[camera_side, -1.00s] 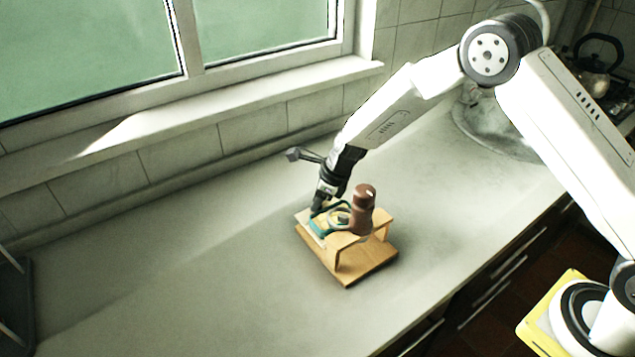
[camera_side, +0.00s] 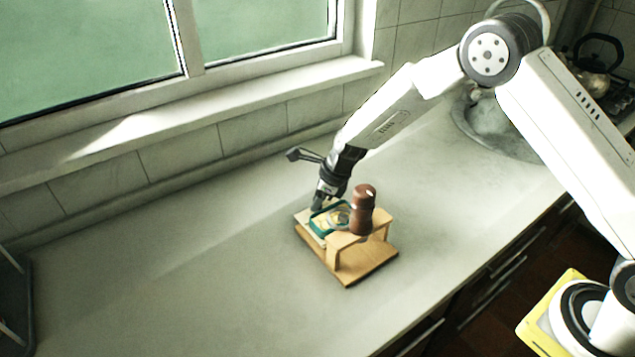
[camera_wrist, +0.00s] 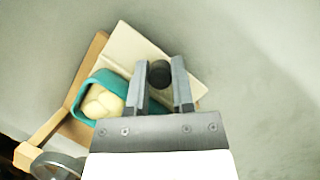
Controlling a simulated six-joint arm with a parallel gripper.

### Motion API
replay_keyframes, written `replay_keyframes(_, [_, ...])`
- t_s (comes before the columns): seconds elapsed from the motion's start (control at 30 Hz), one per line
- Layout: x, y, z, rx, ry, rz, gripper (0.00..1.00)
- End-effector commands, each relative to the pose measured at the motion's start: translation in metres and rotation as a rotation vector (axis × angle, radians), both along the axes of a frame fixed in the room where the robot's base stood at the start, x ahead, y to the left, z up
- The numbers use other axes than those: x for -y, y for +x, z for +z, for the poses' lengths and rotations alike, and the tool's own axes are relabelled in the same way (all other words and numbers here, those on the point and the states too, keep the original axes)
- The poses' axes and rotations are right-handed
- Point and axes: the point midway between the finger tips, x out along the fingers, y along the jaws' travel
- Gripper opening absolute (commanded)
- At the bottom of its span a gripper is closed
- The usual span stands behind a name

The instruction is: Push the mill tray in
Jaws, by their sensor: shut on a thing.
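A wooden stand (camera_side: 365,262) with a raised shelf sits on the counter, and a brown mill (camera_side: 363,210) stands upright on it. A pale flat board (camera_wrist: 130,50), which looks like the mill tray, lies at the stand's window side. A teal-rimmed dish (camera_side: 316,229) with cream-coloured contents sits beside the shelf; it also shows in the wrist view (camera_wrist: 79,99). My gripper (camera_side: 317,206) is low over the pale board. In the wrist view its fingers are shut on a dark round knob (camera_wrist: 159,74). How the knob joins the board is hidden.
The grey counter (camera_side: 190,270) is clear to the left of the stand. The tiled wall and window sill (camera_side: 220,105) run behind. A dark rack (camera_side: 14,305) stands at the far left. A round sink (camera_side: 490,125) lies to the right.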

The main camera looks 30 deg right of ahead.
Motion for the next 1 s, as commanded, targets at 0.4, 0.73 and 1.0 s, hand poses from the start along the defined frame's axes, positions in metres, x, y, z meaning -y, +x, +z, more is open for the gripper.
replay_keyframes(0.4, [0.0, 0.0, 0.001, 0.003, 0.0, -0.001, 0.0])
replay_keyframes(0.73, [-0.001, -0.025, 0.001, 0.002, 0.004, 0.001, 0.0])
replay_keyframes(1.0, [-0.001, -0.043, 0.001, 0.001, 0.0, 0.001, 0.0])
